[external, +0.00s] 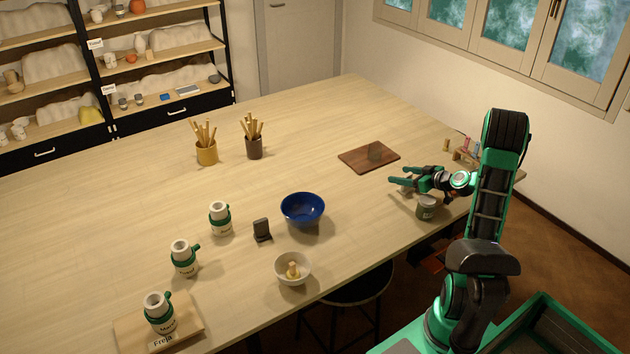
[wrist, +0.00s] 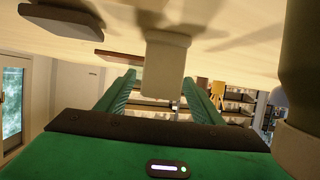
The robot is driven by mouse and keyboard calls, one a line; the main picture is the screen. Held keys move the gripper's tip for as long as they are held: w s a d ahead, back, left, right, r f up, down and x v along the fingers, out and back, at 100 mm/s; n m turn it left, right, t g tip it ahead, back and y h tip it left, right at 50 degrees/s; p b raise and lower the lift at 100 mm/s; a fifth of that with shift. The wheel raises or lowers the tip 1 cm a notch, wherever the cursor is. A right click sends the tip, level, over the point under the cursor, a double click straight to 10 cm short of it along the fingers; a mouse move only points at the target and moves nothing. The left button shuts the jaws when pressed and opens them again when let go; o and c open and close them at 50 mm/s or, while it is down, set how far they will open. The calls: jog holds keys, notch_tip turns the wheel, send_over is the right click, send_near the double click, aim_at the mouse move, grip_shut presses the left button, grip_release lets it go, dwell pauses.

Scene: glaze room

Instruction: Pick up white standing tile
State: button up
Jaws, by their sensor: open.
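The white standing tile (wrist: 163,72) is a pale upright slab with a wider foot. It shows in the middle of the wrist view, which is upside down, with the tabletop above. My gripper (wrist: 160,78) is open, with one green finger on each side of the tile's line. I cannot tell whether the tile is fully between the fingers, and I see no contact. In the external view my gripper (external: 398,175) is low over the right part of the table, and the fingers largely hide the tile there.
A grey-green jar (external: 426,209) stands close beside my gripper. A dark brown board (external: 352,158) with a greyish piece on it lies just beyond. A small rack (external: 464,155) stands near the right edge.

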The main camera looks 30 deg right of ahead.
jog(key=shift+x, duration=0.95)
jog(key=c, duration=1.2)
jog(key=shift+r, duration=0.15)
